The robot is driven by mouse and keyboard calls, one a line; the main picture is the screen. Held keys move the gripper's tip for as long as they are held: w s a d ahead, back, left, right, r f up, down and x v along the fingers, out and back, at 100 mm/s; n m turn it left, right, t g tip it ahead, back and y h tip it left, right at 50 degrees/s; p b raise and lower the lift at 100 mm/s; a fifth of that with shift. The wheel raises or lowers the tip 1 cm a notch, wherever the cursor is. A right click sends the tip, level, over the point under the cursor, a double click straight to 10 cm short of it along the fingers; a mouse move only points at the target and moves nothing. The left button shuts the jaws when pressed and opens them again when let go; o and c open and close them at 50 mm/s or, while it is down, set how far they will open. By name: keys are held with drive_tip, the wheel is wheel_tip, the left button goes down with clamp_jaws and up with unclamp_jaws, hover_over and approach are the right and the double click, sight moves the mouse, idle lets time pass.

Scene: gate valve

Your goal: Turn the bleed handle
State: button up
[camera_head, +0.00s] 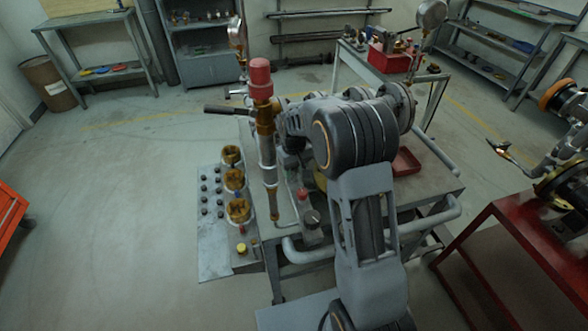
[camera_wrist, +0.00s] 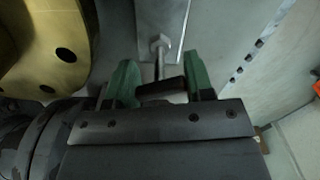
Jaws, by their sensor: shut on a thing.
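In the wrist view, the bleed handle shows as a short dark crossbar (camera_wrist: 160,88) on a bright metal stem that runs up the picture to a hex-shaped fitting. My gripper (camera_wrist: 162,75) has green-lined fingers, one on each side of the crossbar, and is shut on it. The stem lies between the fingers. In the head view, my arm reaches over the valve bench and hides the handle and the gripper's fingers.
A vertical pipe with a red cap (camera_head: 260,79) and a dark lever (camera_head: 228,109) stands left of my arm. The grey bench (camera_head: 432,186) carries pipework and a red tray (camera_head: 405,163). A yellow flange (camera_wrist: 55,45) is close left of my gripper. A red table (camera_head: 495,230) stands right.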

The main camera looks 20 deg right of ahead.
drive_tip(key=m, duration=0.4)
drive_tip(key=shift+m, duration=0.3)
idle(0.5)
drive_tip(key=o, duration=0.9)
drive_tip(key=shift+r, duration=0.1)
wheel_tip(320, 180, up, 14)
drive_tip(key=shift+f, duration=0.15)
drive_tip(key=shift+w, duration=0.1)
